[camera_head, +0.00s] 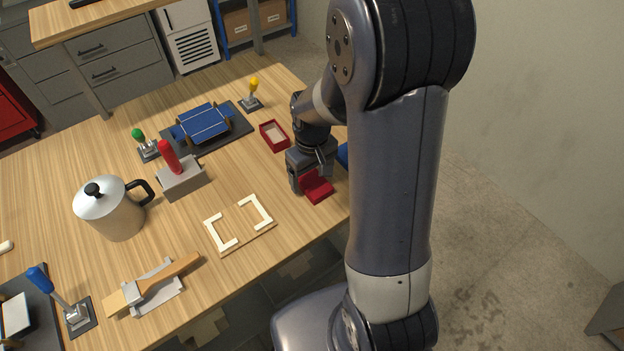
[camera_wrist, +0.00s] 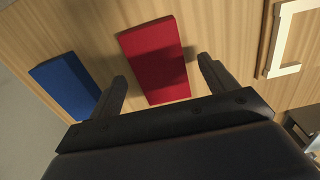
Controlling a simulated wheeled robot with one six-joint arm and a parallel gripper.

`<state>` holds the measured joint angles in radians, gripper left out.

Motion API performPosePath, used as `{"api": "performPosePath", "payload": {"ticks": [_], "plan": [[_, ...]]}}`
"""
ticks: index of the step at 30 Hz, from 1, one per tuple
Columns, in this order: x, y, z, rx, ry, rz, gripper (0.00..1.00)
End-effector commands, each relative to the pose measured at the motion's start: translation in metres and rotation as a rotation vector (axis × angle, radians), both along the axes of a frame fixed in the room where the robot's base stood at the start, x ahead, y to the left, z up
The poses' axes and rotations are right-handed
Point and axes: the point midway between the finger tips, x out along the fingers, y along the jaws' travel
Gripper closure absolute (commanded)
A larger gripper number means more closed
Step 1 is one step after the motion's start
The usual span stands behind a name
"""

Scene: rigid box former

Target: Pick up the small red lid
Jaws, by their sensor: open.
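The small red lid (camera_head: 316,187) lies on the wooden table near its right edge. It also shows in the wrist view (camera_wrist: 155,58), upper middle, as a flat red rectangle. My gripper (camera_wrist: 163,78) is open, with one dark finger on each side of the lid's near end. The fingers look apart from the lid, and I cannot tell their exact height above the table. In the head view my gripper (camera_head: 311,166) is right at the lid and partly covers it. A small open red box (camera_head: 274,136) with a pale inside stands farther back on the table.
A blue piece (camera_wrist: 66,86) lies left of the lid in the wrist view. A board with white corner brackets (camera_head: 240,224) lies nearby. A metal pot (camera_head: 110,211), a red-handled block (camera_head: 181,178) and a blue-topped form (camera_head: 205,122) stand farther left.

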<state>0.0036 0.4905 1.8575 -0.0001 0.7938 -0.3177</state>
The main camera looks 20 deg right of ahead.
Motion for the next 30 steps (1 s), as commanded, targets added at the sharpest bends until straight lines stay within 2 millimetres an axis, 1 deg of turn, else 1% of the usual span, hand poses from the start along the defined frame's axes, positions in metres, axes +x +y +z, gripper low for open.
{"api": "performPosePath", "payload": {"ticks": [1, 3, 11, 27, 28, 30], "plan": [[-0.0005, -0.0001, -0.0051, 0.000, 0.002, 0.000, 0.20], [-0.0006, -0.0002, -0.0089, 0.000, 0.002, 0.000, 0.20], [-0.0003, -0.0002, -0.0103, 0.000, 0.000, 0.000, 0.21], [-0.0002, -0.0002, -0.0101, 0.000, 0.000, 0.000, 0.65], [-0.0002, -0.0002, -0.0101, 0.000, 0.000, 0.000, 0.67], [-0.0002, -0.0002, -0.0100, 0.000, -0.001, 0.000, 0.68]]}}
